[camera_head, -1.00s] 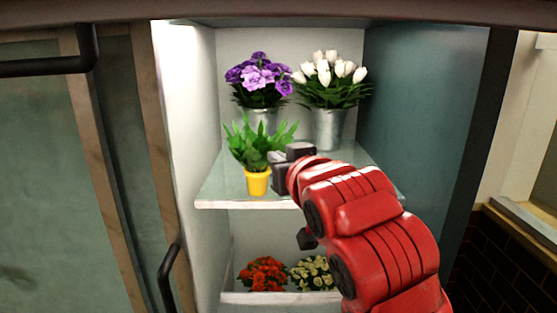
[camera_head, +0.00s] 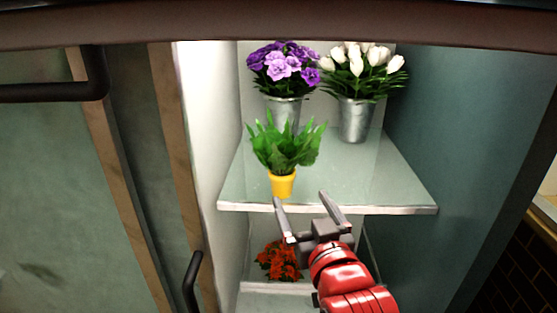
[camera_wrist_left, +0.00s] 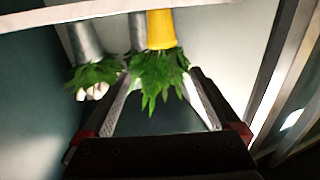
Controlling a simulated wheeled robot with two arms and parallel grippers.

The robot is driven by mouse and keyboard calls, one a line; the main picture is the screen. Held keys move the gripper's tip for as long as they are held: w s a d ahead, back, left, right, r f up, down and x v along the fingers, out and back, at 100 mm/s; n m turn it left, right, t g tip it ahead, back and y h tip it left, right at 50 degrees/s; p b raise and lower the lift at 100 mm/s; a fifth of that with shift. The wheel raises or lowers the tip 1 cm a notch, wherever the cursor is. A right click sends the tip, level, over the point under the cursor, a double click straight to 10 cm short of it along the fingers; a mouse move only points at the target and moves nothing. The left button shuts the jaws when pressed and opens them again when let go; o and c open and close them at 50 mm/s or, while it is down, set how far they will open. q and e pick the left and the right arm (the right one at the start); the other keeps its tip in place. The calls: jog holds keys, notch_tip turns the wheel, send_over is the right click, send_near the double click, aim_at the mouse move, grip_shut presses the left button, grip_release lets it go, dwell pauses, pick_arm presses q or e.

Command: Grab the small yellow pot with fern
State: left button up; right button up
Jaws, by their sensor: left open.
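The small yellow pot with fern (camera_head: 283,184) stands upright near the front edge of the upper glass shelf (camera_head: 370,190). Its green leaves spread above the rim. My left gripper (camera_head: 301,199) is open and empty, in front of and slightly below and right of the pot, with its fingers pointing toward the shelf edge. In the left wrist view the picture is inverted: the yellow pot (camera_wrist_left: 162,30) is at the top with its leaves hanging down between the spread fingers of the gripper (camera_wrist_left: 165,85). I see no contact. My right gripper is not in view.
Behind the fern stand a metal bucket of purple flowers (camera_head: 283,112) and one of white tulips (camera_head: 357,119). Red flowers (camera_head: 279,262) sit on the lower shelf. The cabinet walls bound both sides, with a door handle (camera_head: 192,280) at left.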

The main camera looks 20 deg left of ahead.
aim_at(286, 172)
pick_arm(q)
jog(key=p+x, duration=0.2)
jog(key=x, duration=0.9)
jog(key=shift+w+a, duration=0.3)
jog(key=shift+w+a+p, duration=0.3)
jog(key=shift+w, duration=0.1)
jog(key=p+x, duration=0.1)
jog(key=x, duration=0.2)
jog(key=shift+w+a+r, duration=0.1)
jog(key=shift+a, duration=0.15)
jog(key=shift+w+a, duration=0.25)
jog(key=shift+w, duration=0.15)
grip_shut()
